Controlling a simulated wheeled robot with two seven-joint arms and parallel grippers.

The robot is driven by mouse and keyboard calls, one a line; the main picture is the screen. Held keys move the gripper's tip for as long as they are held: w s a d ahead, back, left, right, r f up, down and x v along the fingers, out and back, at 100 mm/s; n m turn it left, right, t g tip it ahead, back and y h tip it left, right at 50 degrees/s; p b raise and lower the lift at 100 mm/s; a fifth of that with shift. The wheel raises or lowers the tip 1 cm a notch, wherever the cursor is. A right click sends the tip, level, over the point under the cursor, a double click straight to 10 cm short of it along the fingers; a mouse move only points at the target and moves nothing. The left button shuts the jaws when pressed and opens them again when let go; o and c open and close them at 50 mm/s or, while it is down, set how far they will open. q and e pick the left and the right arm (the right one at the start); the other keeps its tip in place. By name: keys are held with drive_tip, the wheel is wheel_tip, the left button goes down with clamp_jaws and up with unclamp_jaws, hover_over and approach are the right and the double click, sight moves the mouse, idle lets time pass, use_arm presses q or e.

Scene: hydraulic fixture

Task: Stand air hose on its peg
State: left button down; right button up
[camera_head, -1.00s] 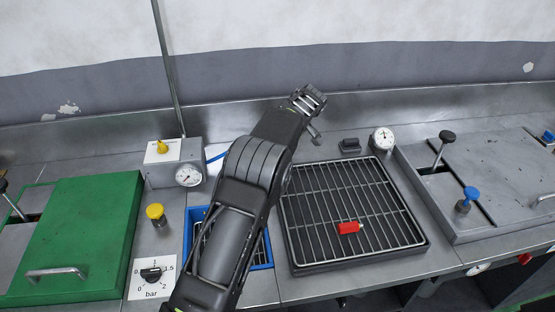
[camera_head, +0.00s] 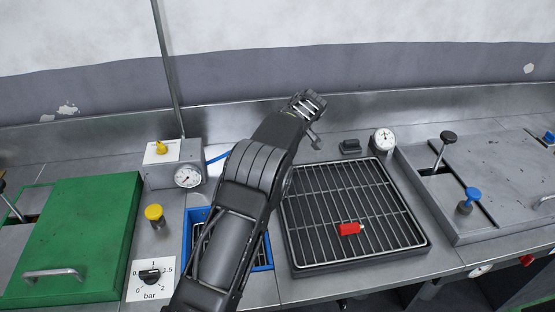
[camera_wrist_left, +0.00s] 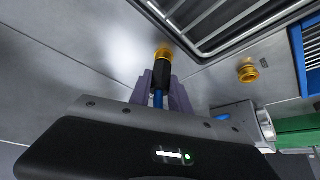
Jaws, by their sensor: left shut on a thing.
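In the left wrist view my left gripper (camera_wrist_left: 160,92) is shut on the air hose's black end piece (camera_wrist_left: 162,75). The blue hose (camera_wrist_left: 158,99) runs back between the fingers. A brass part (camera_wrist_left: 163,53) shows at the far end of the black piece, close to the metal deck; I cannot tell whether it belongs to the hose or to a peg under it. A second brass fitting (camera_wrist_left: 247,70) stands on the deck to the right, apart from the gripper. In the head view the arm hides most of the hose; a short blue stretch (camera_head: 217,158) shows by the gauge box. My right gripper is out of view.
A black grate tray (camera_head: 352,215) with a red block (camera_head: 349,229) on it lies right of the arm. A blue tray (camera_head: 187,252), gauge box (camera_head: 160,176), yellow knob (camera_head: 154,214) and green lid (camera_head: 85,235) are left. A dial gauge (camera_head: 383,139) stands behind the grate.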

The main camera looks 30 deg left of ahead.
use_arm(q)
drive_tip(key=shift+f, duration=0.15)
idle(0.5)
drive_tip(key=c, duration=1.1)
unclamp_jaws()
drive_tip(key=shift+c, duration=0.2)
drive_tip(key=shift+d+r+b, duration=0.15)
drive_tip(key=shift+r+b, duration=0.1)
drive_tip(key=shift+b, duration=0.05)
drive_tip(key=b+v, duration=0.1)
drive_tip(key=v, duration=0.6)
drive_tip(key=shift+s+r, duration=0.1)
